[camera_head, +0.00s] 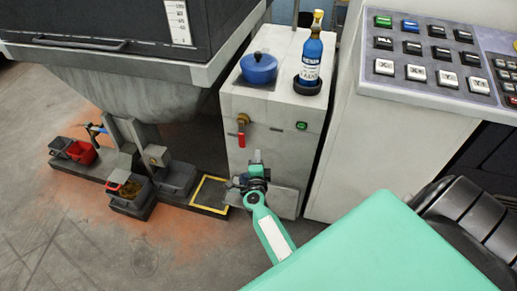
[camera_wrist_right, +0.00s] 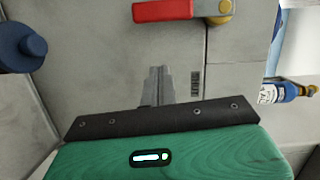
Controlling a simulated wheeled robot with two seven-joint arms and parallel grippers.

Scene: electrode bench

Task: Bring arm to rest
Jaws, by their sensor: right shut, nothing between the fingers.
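My right arm, green with a white panel, reaches in from the lower right in the head view. My right gripper (camera_head: 257,157) is in front of the grey cabinet, below its red-handled valve (camera_head: 242,132). In the right wrist view the gripper's two grey fingers (camera_wrist_right: 158,72) lie together, shut and empty. The red handle (camera_wrist_right: 163,10) shows beyond them at the top of that view. I cannot tell the exact gap between the fingers and the cabinet front. My left gripper is not in view.
A blue pot (camera_head: 259,68) and a blue bottle (camera_head: 311,60) in a black holder stand on the cabinet top. A button panel (camera_head: 432,55) is at the right. Bins (camera_head: 130,195) and a yellow-edged square (camera_head: 208,193) are at lower left.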

